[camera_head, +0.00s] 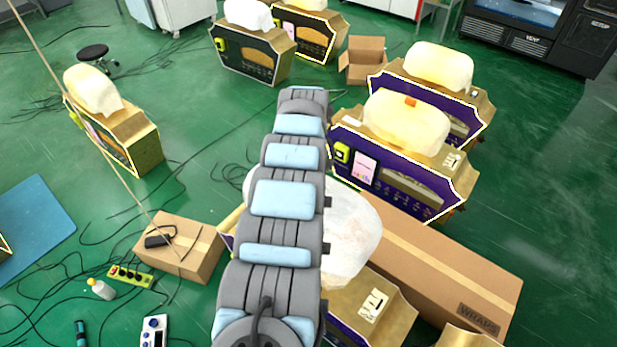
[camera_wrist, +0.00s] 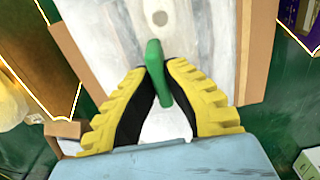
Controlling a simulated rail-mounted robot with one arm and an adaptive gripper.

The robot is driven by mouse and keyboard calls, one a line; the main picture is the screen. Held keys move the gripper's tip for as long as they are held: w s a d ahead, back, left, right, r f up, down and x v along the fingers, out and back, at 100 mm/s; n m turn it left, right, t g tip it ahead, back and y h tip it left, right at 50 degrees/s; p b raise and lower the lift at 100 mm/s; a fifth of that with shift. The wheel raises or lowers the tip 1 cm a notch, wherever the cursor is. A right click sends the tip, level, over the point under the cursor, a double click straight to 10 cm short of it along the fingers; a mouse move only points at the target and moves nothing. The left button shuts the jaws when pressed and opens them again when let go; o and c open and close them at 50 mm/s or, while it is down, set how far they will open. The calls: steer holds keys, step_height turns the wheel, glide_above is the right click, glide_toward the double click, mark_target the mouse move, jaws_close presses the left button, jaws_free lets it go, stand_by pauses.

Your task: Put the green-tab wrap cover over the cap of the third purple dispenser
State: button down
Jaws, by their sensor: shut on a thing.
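In the wrist view, the yellow-and-black fingers of my gripper (camera_wrist: 162,68) are shut on a green tab (camera_wrist: 154,60). Whitish material shows between the fingers below the tab; I cannot tell how much of it is the cover. In the head view, my arm hides the gripper and the green tab. A large whitish wrap (camera_head: 350,240) shows beside and behind my arm, above the nearest purple dispenser (camera_head: 345,333); I cannot tell whether it rests there. The middle purple dispenser (camera_head: 400,185) wears a cream wrap (camera_head: 405,122) with an orange tab. Another purple dispenser (camera_head: 466,122) stands behind it.
A long cardboard box (camera_head: 450,265) lies right of the nearest dispenser. A smaller box (camera_head: 180,245) and a power strip (camera_head: 130,276) are at left. Black-fronted dispensers (camera_head: 250,55) and an open carton (camera_head: 363,60) stand at the back. Cables cross the green floor.

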step_height(320, 180, down, 23)
steer(key=b, duration=1.7)
steer(key=shift+r+b, duration=0.15)
steer(key=shift+b, duration=0.25)
steer(key=shift+f+b, duration=0.45)
steer(key=shift+b, duration=0.05)
stand_by(0.7)
steer(key=c, duration=1.2)
jaws_free()
steer(key=shift+o, duration=0.2)
step_height(320, 180, up, 12)
